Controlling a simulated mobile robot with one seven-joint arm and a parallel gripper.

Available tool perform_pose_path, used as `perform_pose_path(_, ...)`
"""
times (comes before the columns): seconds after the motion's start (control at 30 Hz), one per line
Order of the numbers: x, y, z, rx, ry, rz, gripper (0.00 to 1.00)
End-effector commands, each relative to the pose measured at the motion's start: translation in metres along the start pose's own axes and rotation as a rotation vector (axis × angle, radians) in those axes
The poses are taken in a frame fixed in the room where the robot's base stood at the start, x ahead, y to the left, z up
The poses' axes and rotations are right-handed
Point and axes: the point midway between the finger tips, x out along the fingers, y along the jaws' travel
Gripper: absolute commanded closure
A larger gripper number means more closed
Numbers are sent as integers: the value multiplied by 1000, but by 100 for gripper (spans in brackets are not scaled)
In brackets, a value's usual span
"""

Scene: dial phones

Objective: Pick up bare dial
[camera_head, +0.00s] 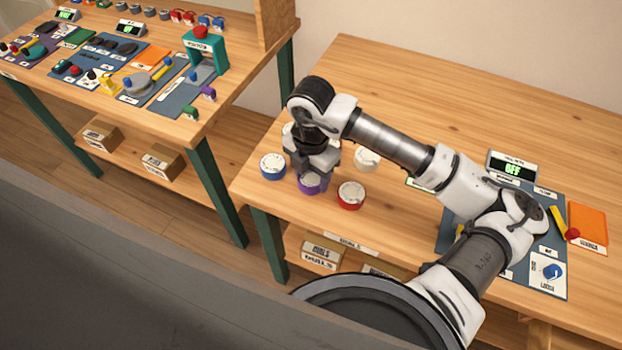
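Several round dials with white tops stand on the near wooden table, toward its left end. One has a blue rim (273,167), one a purple rim (309,185), one a red rim (351,196). A cream-white dial (366,158) without a coloured rim stands behind the red one, right of my gripper. My gripper (313,172) points down directly over the purple dial, its fingers at or just above that dial's top. Its fingers overlap the purple dial in this view, so I cannot tell whether they touch it or how wide they are.
A display box reading OFF (511,165) stands at the right, by a blue-grey mat (549,205) partly behind my arm. An orange pad (587,222) lies beyond. Another workbench (190,130) with many parts is at left. The table's back middle (430,90) is clear.

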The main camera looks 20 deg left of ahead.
Motion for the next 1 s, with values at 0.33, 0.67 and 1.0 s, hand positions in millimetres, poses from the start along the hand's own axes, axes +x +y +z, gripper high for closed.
perform_pose_path(0.33, 0, 0, 0, 0, 0, 0, 72)
perform_pose_path(0.67, -17, 1, 1, 0, -4, 2, 72)
perform_pose_path(1.0, -106, 1, 1, 0, -9, 1, 72)
